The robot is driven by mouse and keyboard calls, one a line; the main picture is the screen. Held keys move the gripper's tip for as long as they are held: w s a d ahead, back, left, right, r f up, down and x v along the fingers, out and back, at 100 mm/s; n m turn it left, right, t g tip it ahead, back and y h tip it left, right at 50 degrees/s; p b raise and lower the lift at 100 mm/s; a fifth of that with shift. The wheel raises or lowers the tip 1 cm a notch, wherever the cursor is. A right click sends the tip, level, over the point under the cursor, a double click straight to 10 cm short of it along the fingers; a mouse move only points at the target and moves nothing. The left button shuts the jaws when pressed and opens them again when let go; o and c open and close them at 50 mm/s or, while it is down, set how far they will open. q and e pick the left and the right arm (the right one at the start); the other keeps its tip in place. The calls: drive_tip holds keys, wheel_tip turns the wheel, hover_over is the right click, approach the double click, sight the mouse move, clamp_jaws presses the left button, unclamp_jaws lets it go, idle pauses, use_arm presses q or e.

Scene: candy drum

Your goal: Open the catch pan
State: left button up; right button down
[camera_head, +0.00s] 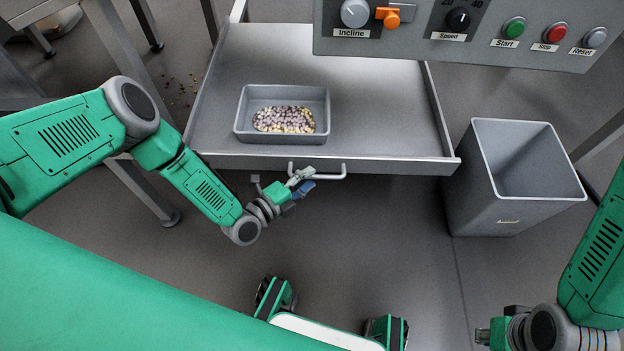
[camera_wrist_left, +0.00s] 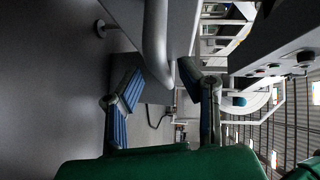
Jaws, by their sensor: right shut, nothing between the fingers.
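The catch pan (camera_head: 395,165) is a wide grey metal drawer that stands pulled out below the control panel. Its bar handle (camera_head: 333,176) is on the front face. My left gripper (camera_head: 303,180) is at the left end of this handle. In the left wrist view, its blue-padded fingers (camera_wrist_left: 160,85) are apart, with the grey handle (camera_wrist_left: 155,50) reaching between them; I cannot tell whether they touch it. My right gripper (camera_head: 483,336) is low at the right, shut and empty, away from the pan.
A grey tub (camera_head: 243,118) with candies (camera_head: 285,119) sits inside the pan. A grey bin (camera_head: 510,200) stands on the floor right of the pan. The control panel (camera_head: 420,45) overhangs the back. Crumbs (camera_head: 180,90) lie on the floor at left. Floor in front is open.

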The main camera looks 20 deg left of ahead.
use_arm(q)
drive_tip(key=d, duration=0.1)
drive_tip(key=w+d, duration=0.1)
drive_tip(key=d, duration=0.1)
drive_tip(key=shift+w+r, duration=0.1)
drive_tip(key=shift+w, duration=0.15)
drive_tip(key=shift+a, duration=0.55)
drive_tip(key=shift+c, duration=0.8)
drive_tip(key=shift+a, duration=0.3)
clamp_jaws()
drive_tip(key=shift+s+d, duration=0.35)
drive_tip(key=shift+d, duration=0.35)
drive_tip(key=shift+o, duration=0.8)
unclamp_jaws()
drive_tip(key=shift+a, duration=0.35)
approach(320, 176)
drive_tip(key=shift+s+a+f, duration=0.15)
drive_tip(key=shift+s+a, duration=0.25)
drive_tip(key=shift+s, duration=0.15)
drive_tip(key=shift+s+a+f, duration=0.15)
drive_tip(key=shift+s+a, duration=0.3)
drive_tip(key=shift+s, duration=0.1)
